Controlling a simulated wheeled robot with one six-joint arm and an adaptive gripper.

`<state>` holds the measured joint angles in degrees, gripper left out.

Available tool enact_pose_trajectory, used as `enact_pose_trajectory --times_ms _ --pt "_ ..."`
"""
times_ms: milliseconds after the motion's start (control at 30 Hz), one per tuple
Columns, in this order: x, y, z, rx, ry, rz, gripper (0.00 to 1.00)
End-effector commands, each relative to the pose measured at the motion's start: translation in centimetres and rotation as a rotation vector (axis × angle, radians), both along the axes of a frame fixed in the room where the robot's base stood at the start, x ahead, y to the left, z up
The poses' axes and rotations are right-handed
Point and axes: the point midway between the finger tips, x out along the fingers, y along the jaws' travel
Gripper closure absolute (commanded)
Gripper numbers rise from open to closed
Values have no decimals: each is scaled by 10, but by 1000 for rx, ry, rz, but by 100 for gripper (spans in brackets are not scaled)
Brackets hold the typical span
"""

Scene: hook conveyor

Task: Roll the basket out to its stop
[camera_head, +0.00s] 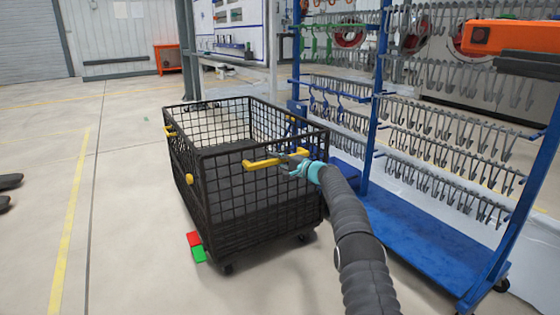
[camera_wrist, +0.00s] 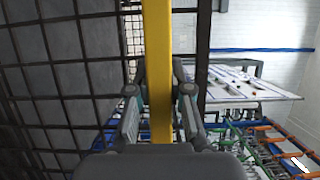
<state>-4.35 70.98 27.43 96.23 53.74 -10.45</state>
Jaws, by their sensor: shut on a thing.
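The black wire-mesh basket (camera_head: 235,205) stands on casters on the floor, left of the blue hook rack. A yellow handle bar (camera_head: 262,164) runs along the upper edge of its near side. My gripper (camera_head: 300,160) is at the right part of that bar, with its fingers around it. In the wrist view the yellow bar (camera_wrist: 157,75) passes between the two fingers of my gripper (camera_wrist: 160,105), which are closed in on it. The basket mesh (camera_wrist: 60,80) fills the left of that view. The fingertips are partly hidden by the bar.
The blue hook rack (camera_head: 420,240) stands close on the basket's right. A red and green floor marker (camera_head: 197,247) lies by the basket's near left corner. A yellow floor line (camera_head: 70,225) runs further left. The floor on the left is mostly clear.

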Motion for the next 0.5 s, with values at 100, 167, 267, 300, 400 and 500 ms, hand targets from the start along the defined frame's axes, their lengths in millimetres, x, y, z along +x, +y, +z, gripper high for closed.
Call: enact_pose_trajectory --times_ms 100,167,267,300,400,500 --pt "-1 1 -2 -2 1 7 79" --pt "-1 -2 -2 -2 1 4 64" --pt "1 -9 -1 -1 1 -5 54" --pt "2 -11 -1 -1 1 -8 54" --pt "3 -15 -1 -1 1 -12 54" --pt "3 -15 -1 -1 1 -13 54"
